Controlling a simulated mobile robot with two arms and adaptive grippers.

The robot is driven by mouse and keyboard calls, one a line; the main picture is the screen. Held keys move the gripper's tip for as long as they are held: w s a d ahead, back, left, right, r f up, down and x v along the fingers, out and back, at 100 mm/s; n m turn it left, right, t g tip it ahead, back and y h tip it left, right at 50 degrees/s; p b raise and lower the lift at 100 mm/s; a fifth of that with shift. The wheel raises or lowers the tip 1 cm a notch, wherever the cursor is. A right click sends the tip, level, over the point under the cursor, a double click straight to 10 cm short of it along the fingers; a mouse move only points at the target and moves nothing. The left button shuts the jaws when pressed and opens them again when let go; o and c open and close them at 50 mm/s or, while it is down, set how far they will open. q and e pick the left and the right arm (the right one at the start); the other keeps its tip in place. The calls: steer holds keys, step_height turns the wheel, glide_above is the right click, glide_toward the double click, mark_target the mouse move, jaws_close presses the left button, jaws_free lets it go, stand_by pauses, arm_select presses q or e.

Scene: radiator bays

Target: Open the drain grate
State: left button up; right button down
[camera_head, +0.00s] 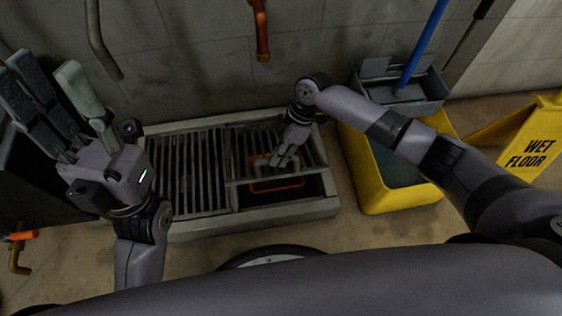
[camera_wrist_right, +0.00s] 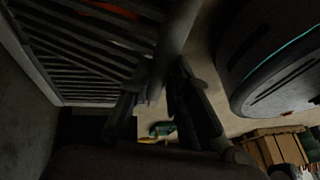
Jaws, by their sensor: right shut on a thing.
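The drain grate (camera_head: 248,148) is a dark barred panel in the right part of a pale floor frame (camera_head: 290,209). Its near edge stands above the frame, with a dark gap below, so it looks partly raised. An orange loop (camera_head: 277,186) shows at that gap. My right gripper (camera_head: 284,161) is over the grate, shut on it. In the right wrist view the fingers (camera_wrist_right: 160,92) close around a grey bar (camera_wrist_right: 178,38) beside the dark slats. My left gripper (camera_head: 47,78) is raised at the left, fingers apart and empty, clear of the grate.
A second barred section (camera_head: 185,170) lies flat left of the grate. A yellow mop bucket (camera_head: 388,200) stands close on the right, with a yellow wet-floor sign (camera_head: 535,145) beyond. An orange pipe (camera_head: 261,30) hangs on the wall behind.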

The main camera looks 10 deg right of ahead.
steer(key=w+r+p, duration=0.1)
steer(key=w+r, duration=0.3)
steer(key=shift+w+r, duration=0.2)
steer(key=shift+w, duration=0.05)
steer(key=shift+d, duration=0.15)
